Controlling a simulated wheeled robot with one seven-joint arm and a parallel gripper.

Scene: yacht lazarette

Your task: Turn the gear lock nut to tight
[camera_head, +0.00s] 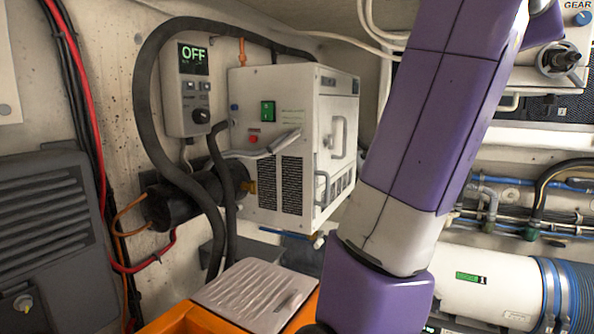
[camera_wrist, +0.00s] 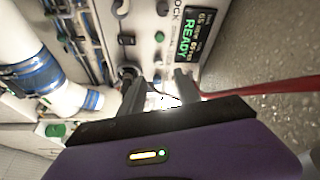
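In the head view, a panel at the top right edge carries the label GEAR, cut by the frame edge. Below the label is a small blue knob, and lower left a grey round fitting with a dark stub (camera_head: 558,60); I cannot tell for sure which part is the lock nut. In the wrist view, my gripper (camera_wrist: 160,85) has its two grey fingers apart with nothing seen between them. A dark round knob (camera_wrist: 127,74) on a light panel lies just beyond the left finger. My gripper is outside the head view.
In the wrist view, a display reading READY (camera_wrist: 192,35) is on the panel, with a red strip (camera_wrist: 270,88) at right and white-blue piping (camera_wrist: 60,85) at left. In the head view, a white machine (camera_head: 290,140) and an orange box (camera_head: 180,320) stand left of my arm.

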